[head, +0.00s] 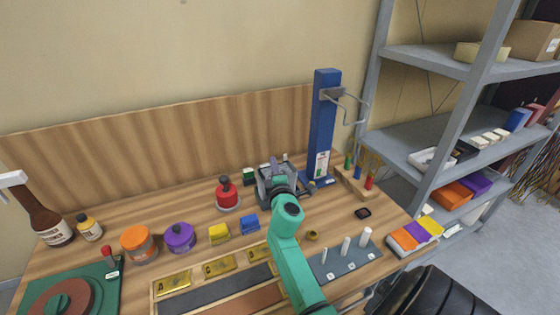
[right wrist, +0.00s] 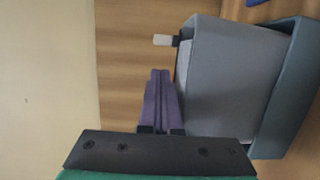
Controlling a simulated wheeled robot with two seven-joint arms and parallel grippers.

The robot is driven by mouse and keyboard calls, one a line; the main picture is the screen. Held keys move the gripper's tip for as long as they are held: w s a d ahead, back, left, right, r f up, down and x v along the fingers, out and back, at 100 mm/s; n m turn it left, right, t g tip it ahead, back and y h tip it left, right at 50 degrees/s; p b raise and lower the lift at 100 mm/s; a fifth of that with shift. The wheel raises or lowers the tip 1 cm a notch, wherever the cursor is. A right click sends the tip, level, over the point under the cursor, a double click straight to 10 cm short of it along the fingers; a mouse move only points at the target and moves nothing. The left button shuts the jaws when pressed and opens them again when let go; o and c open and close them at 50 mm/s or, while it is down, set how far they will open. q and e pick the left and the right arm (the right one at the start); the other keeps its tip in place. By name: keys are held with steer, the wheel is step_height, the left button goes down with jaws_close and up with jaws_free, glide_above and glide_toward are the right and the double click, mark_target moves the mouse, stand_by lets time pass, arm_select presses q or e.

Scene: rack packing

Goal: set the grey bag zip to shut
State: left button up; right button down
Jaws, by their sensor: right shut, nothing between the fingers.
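The grey bag (head: 265,190) stands at the back of the table, left of the blue post, partly hidden behind my right arm. In the right wrist view the bag (right wrist: 232,85) fills the right side. A small pale tab on a dark base (right wrist: 163,40), which looks like the zip pull, sticks out at its upper left edge. My right gripper (right wrist: 160,72) has its purple fingers together and empty, beside the bag's left side. Their tips lie a little below the tab, apart from it in the picture. Whether they touch the bag is unclear. My left gripper is not in view.
A red knobbed object (head: 228,196) stands left of the bag, and a blue post (head: 323,125) with a wire hook stands right of it. Yellow and blue blocks (head: 249,223) sit in front. A grey shelf unit (head: 425,152) is at the right. The wooden back panel (head: 160,150) is behind.

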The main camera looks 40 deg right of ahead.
mark_target(284, 158)
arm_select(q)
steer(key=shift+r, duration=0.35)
arm_select(e)
steer(key=shift+s+d, duration=0.25)
steer(key=shift+d, duration=0.25)
steer(key=shift+s+d, duration=0.2)
steer(key=shift+d, duration=0.3)
steer(key=shift+s+d+r, duration=0.1)
steer(key=shift+s+d, duration=0.1)
steer(key=shift+d, duration=0.3)
steer(key=shift+s+d, duration=0.15)
steer(key=shift+d, duration=0.3)
steer(key=shift+w+a, duration=0.1)
